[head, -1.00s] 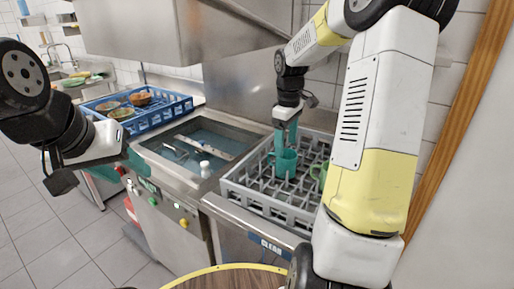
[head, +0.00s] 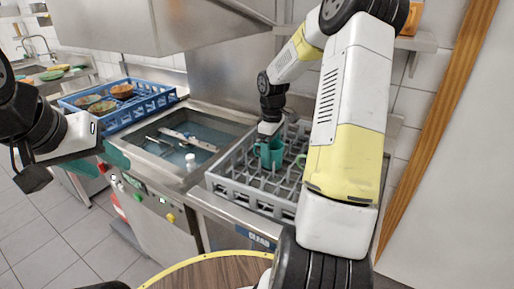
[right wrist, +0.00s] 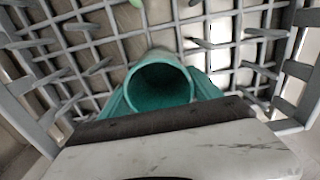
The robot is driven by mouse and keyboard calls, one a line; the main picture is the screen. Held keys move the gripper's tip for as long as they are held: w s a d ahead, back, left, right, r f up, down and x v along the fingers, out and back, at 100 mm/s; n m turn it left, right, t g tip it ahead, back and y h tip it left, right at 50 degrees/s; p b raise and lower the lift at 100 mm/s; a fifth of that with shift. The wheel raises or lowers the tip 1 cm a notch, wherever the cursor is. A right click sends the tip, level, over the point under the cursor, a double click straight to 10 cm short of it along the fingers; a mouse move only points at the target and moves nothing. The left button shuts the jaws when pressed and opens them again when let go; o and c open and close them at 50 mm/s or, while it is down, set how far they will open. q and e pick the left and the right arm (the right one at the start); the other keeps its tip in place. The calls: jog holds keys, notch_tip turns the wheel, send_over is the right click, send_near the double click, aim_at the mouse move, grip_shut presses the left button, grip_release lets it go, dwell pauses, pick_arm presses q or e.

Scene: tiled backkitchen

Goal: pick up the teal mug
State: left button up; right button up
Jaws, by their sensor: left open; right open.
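The teal mug (head: 271,155) stands upright in the grey dish rack (head: 240,188), its mouth facing up. In the right wrist view the mug (right wrist: 160,87) sits close in front of my gripper's palm. My right gripper (head: 264,150) is open around the mug, with a teal finger on each side of it; whether they touch it I cannot tell. The same gripper (right wrist: 160,105) shows in the right wrist view. My left gripper (head: 117,156) is open and empty at the left, in front of the counter.
A green mug (head: 301,160) stands in the rack to the right, partly hidden by my right arm. A blue rack (head: 140,112) with bowls stands at the back left. A sink (head: 190,150) with utensils and a small white bottle (head: 190,162) lies between. A round wooden table (head: 215,272) is in front.

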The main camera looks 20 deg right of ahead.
jog(key=c, duration=1.3)
jog(key=shift+r, duration=0.15)
